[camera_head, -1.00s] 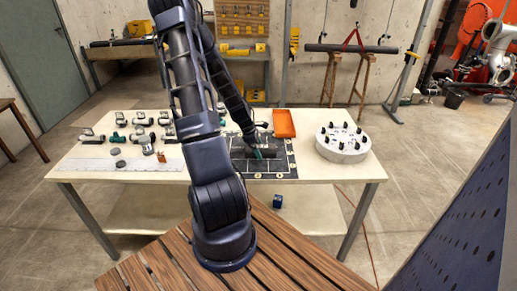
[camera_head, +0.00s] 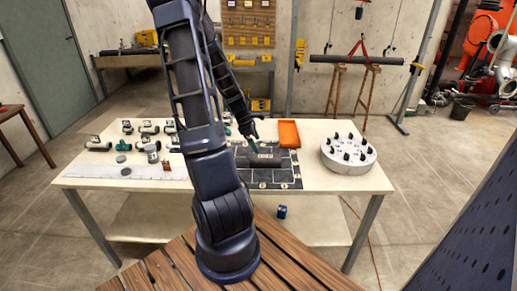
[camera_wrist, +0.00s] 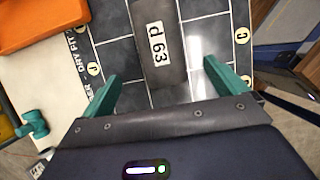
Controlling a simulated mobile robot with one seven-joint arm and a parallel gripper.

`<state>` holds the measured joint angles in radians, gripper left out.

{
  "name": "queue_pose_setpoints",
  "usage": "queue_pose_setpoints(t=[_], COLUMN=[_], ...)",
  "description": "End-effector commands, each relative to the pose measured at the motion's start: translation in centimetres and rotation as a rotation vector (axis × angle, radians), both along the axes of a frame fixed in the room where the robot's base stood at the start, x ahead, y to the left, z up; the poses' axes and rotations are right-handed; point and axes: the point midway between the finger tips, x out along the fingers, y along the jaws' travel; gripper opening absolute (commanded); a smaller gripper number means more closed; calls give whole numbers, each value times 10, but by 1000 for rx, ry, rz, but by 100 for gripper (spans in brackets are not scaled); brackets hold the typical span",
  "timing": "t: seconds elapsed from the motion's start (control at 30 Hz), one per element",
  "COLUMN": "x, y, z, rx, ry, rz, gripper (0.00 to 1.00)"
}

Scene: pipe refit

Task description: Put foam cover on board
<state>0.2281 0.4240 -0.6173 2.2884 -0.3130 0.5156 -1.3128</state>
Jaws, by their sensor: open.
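The foam cover (camera_head: 262,161) is a dark grey piece marked "d 63". It lies on the dark gridded board (camera_head: 270,181) on the table. My gripper (camera_head: 254,144) is above the cover in the head view. My arm hides part of the board's left side in the head view.
An orange tray (camera_head: 289,133) sits behind the board. A round pale stand (camera_head: 348,155) with several black pegs is to its right. Several pipe fittings (camera_head: 149,129) and a pale strip (camera_head: 100,173) are at the left.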

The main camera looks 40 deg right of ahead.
Motion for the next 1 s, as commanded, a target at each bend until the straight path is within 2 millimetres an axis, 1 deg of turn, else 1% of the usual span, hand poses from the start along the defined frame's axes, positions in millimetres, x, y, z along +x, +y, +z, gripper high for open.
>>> queue_pose_setpoints(t=[0.03,0.2,0.4,0.47,0.53,0.67,0.8,0.87,1.0], x=[2,5,6,9,14,28,42,46,53], y=[1,5,7,10,19,46,84,100,139], z=[5,15,19,22,28,50,78,90,119], rx=[-1,0,0,1,3,11,28,37,61], ry=[-3,-1,-4,-15,-39,-115,-205,-242,-322], rz=[1,1,-1,-8,-23,-79,-148,-180,-248], gripper=[97,97,97,97,97,97,97,97,97])
